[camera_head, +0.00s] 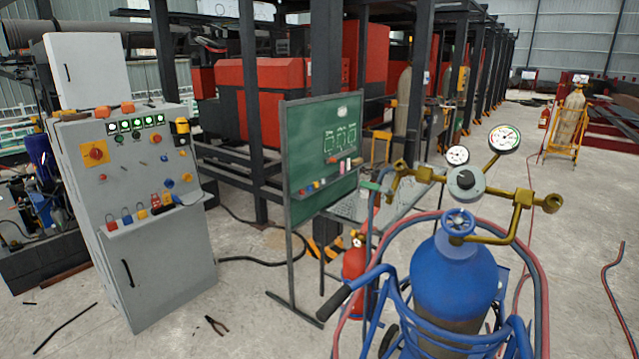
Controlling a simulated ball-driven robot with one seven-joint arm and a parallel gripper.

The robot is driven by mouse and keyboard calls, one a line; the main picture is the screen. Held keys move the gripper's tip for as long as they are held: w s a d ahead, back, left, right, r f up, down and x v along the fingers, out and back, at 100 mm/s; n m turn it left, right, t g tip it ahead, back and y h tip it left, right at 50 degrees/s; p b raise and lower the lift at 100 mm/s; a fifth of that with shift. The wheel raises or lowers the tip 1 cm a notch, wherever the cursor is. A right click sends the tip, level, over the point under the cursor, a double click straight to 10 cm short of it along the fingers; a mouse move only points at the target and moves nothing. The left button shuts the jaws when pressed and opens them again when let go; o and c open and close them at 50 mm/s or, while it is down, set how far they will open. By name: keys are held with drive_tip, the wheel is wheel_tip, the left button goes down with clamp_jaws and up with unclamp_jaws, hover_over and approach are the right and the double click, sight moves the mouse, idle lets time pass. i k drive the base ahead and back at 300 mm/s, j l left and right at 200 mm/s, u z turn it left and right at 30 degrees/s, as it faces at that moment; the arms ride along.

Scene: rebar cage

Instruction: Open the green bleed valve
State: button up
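No valve that I can clearly identify as the green bleed valve shows. A small pale green piece (370,186) sits by the left end of a brass manifold; I cannot tell whether it is a valve handle or something behind. The brass manifold (502,197) carries a grey round regulator knob (465,181) and two dial gauges, a larger one (504,139) and a smaller one (457,156). My gripper is not in view.
The cylinder stands in a blue cart (378,284) with red and blue hoses around it. A green chalkboard (322,148) and a grey control cabinet (150,230) stand to the left. Pliers (215,325) lie on the floor. Open concrete floor shows at right.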

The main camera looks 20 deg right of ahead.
sight(365, 185)
drive_tip(key=i+j+u, duration=0.8)
drive_tip(key=i+u, duration=0.25)
drive_tip(key=i+z, duration=0.1)
drive_tip(key=i, duration=0.25)
drive_tip(key=i+j+z, duration=0.1)
drive_tip(key=i, duration=0.2)
